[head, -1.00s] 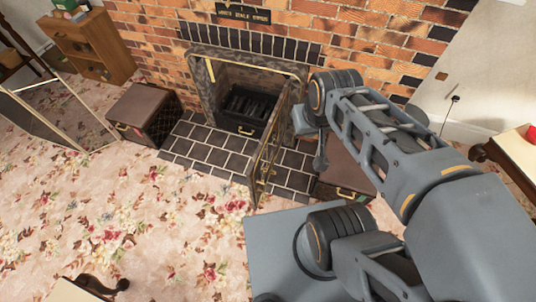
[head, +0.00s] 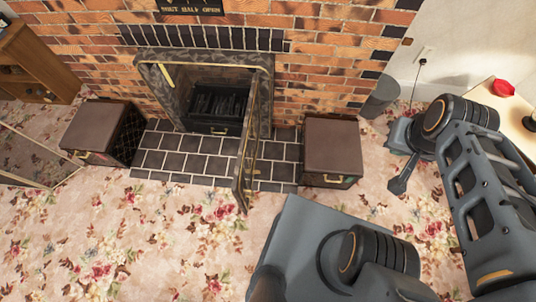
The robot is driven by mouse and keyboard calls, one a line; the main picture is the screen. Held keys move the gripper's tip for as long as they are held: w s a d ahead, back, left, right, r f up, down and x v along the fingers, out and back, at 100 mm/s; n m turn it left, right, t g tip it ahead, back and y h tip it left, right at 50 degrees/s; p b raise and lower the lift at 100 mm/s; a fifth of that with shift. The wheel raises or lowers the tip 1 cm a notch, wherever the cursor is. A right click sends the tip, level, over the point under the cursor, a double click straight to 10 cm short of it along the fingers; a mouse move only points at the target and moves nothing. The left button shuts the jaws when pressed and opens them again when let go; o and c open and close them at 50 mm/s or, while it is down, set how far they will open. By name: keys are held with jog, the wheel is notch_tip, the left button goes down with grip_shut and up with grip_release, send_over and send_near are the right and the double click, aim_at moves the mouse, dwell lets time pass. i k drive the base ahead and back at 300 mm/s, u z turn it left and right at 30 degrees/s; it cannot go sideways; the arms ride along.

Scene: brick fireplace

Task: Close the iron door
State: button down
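The iron door (head: 247,165) stands open at the right side of the fireplace opening. It juts out over the dark hearth tiles toward me and shows nearly edge-on, with brass-coloured parts on its face. The fireplace (head: 158,88) has a mottled dark surround, and a black grate (head: 218,108) shows inside its opening. My gripper (head: 398,183) is well to the right of the door, beyond the right-hand box, and touches neither. One finger shows pointing down and left; the rest is hidden by my arm, so its opening cannot be told.
A brown-topped box (head: 332,145) stands right of the door, and another box (head: 105,128) stands left of the hearth (head: 185,160). A bin (head: 381,97) and a side table (head: 512,118) are at the right. Flowered carpet (head: 150,235) in front is clear.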

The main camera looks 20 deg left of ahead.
aim_at(241, 188)
jog(key=z, duration=0.2)
jog(key=k, duration=0.8)
jog(key=u, duration=1.75)
jog(key=i, duration=0.5)
jog(key=z, duration=0.05)
